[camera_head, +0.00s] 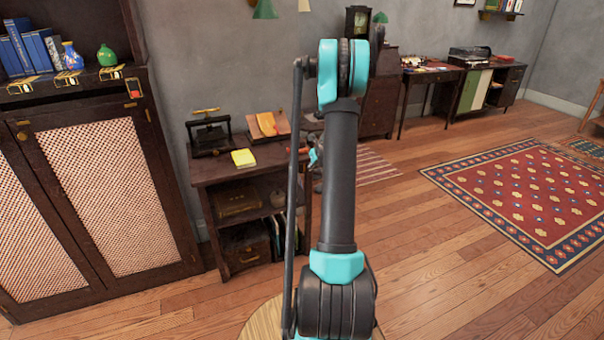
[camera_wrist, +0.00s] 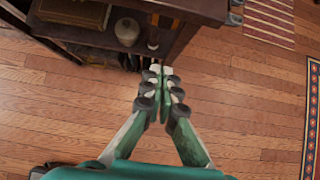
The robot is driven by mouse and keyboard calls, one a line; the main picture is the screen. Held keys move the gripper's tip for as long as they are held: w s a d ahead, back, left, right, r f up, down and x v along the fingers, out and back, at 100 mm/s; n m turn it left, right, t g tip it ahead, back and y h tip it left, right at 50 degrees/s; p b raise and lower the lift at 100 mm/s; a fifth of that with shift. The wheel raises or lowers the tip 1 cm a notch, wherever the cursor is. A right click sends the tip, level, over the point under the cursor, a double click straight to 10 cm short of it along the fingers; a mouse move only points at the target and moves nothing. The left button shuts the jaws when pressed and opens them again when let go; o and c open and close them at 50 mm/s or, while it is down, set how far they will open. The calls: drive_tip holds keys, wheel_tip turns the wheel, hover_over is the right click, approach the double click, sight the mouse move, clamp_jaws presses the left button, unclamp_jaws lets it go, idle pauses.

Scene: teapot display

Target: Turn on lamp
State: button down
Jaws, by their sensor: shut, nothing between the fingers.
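At the top edge of the head view is a green cone-shaped lamp shade (camera_head: 264,9), partly cut off by the frame. A second, smaller green shade (camera_head: 380,17) shows to its right, behind my arm. No switch or glow can be made out on either. My gripper (camera_wrist: 161,72) is shut and empty in the wrist view, its fingertips together. It points toward the lower front of a dark wooden shelf unit (camera_wrist: 200,10), above the floor. In the head view my arm hides most of the gripper.
The shelf unit (camera_head: 215,170) holds a yellow notebook (camera_head: 243,158), an open book (camera_head: 268,124) and a black press (camera_head: 208,135). A tall cabinet (camera_head: 110,190) stands at left. Desks line the back wall. A red rug (camera_head: 530,195) lies at right; wooden floor is clear between.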

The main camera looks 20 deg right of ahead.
approach(303, 170)
drive_tip(key=shift+s+a+f+x, duration=0.1)
drive_tip(key=shift+s+a+x, duration=0.1)
drive_tip(key=shift+x, duration=0.95)
drive_tip(key=shift+s+a+f+x, duration=0.1)
drive_tip(key=shift+a+x, duration=0.05)
drive_tip(key=shift+x, duration=1)
drive_tip(key=shift+s+a+f+x, duration=0.15)
drive_tip(key=shift+a+x, duration=0.05)
drive_tip(key=shift+x, duration=0.95)
